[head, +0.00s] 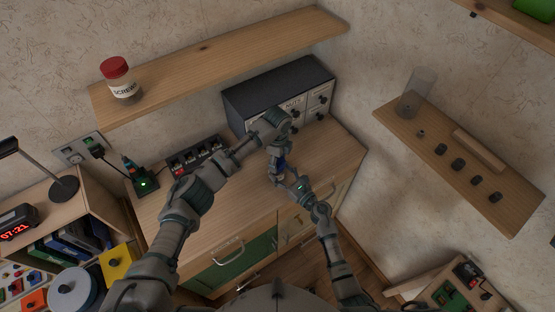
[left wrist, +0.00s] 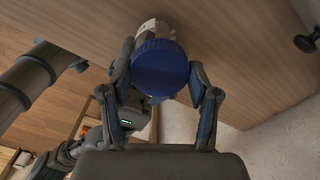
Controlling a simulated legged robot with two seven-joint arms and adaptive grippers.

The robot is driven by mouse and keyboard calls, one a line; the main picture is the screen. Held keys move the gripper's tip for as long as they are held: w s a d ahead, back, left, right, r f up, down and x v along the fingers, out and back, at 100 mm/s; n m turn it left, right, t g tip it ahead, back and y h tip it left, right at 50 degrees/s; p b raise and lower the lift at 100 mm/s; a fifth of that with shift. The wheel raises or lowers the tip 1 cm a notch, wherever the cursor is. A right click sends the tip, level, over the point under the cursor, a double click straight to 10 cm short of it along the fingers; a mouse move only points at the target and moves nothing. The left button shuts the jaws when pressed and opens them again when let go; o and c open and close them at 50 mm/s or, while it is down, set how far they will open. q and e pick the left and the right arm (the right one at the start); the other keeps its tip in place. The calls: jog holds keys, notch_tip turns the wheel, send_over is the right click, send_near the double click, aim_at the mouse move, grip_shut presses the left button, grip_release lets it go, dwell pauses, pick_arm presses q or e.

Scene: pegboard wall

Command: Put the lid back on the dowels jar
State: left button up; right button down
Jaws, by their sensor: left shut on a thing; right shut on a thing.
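A jar with a pale and dark body (left wrist: 152,28) and a round blue lid (left wrist: 160,70) shows in the left wrist view. The lid covers the jar's near end; whether it is fully seated I cannot tell. My left gripper (left wrist: 160,85) has its two fingers on either side of the blue lid, shut on it. In the head view the left gripper (head: 279,160) points down over the counter, with a small bit of blue showing. My right gripper (head: 284,177) meets it from below and is shut on the jar, its fingertips mostly hidden. The jar's label is not readable.
The wooden counter (head: 225,215) is under both hands. A dark drawer cabinet (head: 262,96) stands close behind them. A red-lidded screws jar (head: 121,88) is on the upper shelf (head: 215,62). A right wall shelf (head: 520,205) holds a clear cylinder (head: 418,88) and dark knobs.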

pick_arm(q)
jog(key=o, duration=1.2)
jog(key=shift+w+a, duration=0.1)
jog(key=shift+w, duration=0.15)
pick_arm(e)
jog(key=shift+s+a, duration=0.15)
jog(key=shift+a, duration=0.05)
pick_arm(q)
jog(key=shift+o, duration=0.8)
jog(key=shift+s, duration=0.1)
pick_arm(e)
jog(key=shift+d, duration=0.1)
pick_arm(q)
jog(key=shift+r, duration=0.15)
notch_tip(320, 180, up, 12)
pick_arm(e)
jog(key=shift+d, duration=0.1)
jog(key=shift+c, duration=0.6)
grip_release()
pick_arm(q)
jog(key=shift+f, duration=0.2)
